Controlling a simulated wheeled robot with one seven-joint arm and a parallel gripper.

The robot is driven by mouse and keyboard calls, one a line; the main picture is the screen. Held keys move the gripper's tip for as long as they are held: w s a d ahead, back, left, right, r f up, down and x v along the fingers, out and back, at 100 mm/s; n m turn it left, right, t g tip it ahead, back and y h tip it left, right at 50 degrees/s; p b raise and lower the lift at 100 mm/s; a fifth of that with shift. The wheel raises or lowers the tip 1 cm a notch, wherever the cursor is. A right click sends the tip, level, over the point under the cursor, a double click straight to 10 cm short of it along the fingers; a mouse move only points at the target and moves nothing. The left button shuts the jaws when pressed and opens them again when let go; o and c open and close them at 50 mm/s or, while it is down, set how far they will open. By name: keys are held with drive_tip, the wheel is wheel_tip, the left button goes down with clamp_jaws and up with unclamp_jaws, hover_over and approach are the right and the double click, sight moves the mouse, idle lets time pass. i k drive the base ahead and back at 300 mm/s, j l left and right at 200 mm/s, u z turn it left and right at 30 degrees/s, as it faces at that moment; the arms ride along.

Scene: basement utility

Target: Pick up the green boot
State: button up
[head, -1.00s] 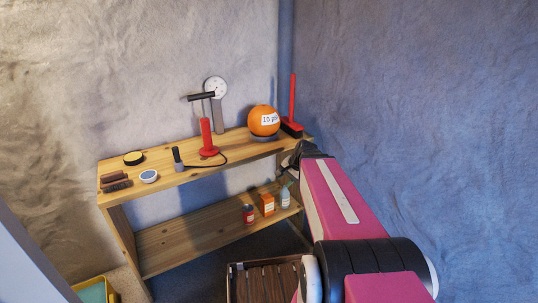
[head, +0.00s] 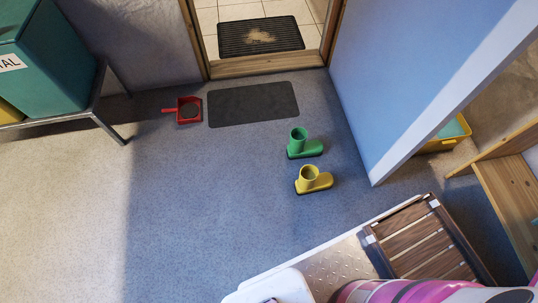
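The green boot (head: 304,145) stands upright on the grey carpet near the middle of the head view, its toe pointing right. A yellow boot (head: 313,180) of the same shape stands just in front of it, apart from it. My pink arm shows only at the bottom right edge of the head view, well away from the boots. My gripper is out of view.
A dark mat (head: 253,104) lies before the doorway, with a red dustpan (head: 187,109) beside it. A white wall end (head: 400,130) stands right of the boots. A slatted wooden crate (head: 425,240) sits at lower right. Carpet left of the boots is clear.

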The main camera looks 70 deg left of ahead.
sight(298, 149)
drive_tip(key=i+l+u, duration=0.15)
drive_tip(key=u, duration=1.85)
drive_tip(key=l+u, duration=0.15)
drive_tip(key=u, duration=0.2)
drive_tip(key=l+u, duration=0.15)
drive_tip(key=u, duration=0.2)
drive_tip(key=l+u, duration=0.15)
drive_tip(key=u, duration=0.15)
drive_tip(key=i+j+z, duration=0.3)
drive_tip(key=j, duration=1.55)
drive_tip(key=j+z, duration=0.35)
drive_tip(key=j, duration=1.5)
